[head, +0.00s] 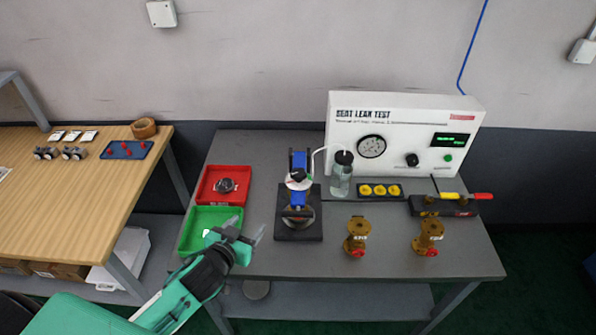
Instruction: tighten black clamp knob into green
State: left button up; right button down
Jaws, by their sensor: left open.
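A clamp fixture with blue parts stands upright on a black base plate (286,234) near the middle of the grey bench. A small black piece, which looks like the clamp knob (298,175), sits on a pale disc between its blue parts. Any green mark there is too small to make out. My left gripper (247,228) is open and empty, in front and to the left of the fixture, apart from it, beside the green tray (186,238). My right gripper is not in view.
A red tray (204,197) holds a dark round part. The seat leak test box (400,115), a bottle (341,176), a tray of yellow parts (379,191) and a screwdriver (470,196) lie behind and right. Two brass valves (357,234) (429,234) stand at front right.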

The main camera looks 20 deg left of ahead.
aim_at(299, 173)
pick_arm(q)
jog(key=shift+w+d+r+m+h, duration=0.55)
jog(key=shift+w+r+m+h, duration=2.6)
jog(key=shift+h, duration=1.85)
jog(key=shift+t, duration=0.4)
jog(key=p+x, duration=0.4)
jog(key=x, duration=0.7)
jog(key=shift+w+d, duration=0.25)
jog(key=shift+w, duration=0.05)
jog(key=shift+w+d, duration=0.4)
jog(key=shift+w, duration=0.1)
jog(key=shift+f, duration=0.1)
jog(key=c, duration=1)
jog(key=shift+o, duration=0.2)
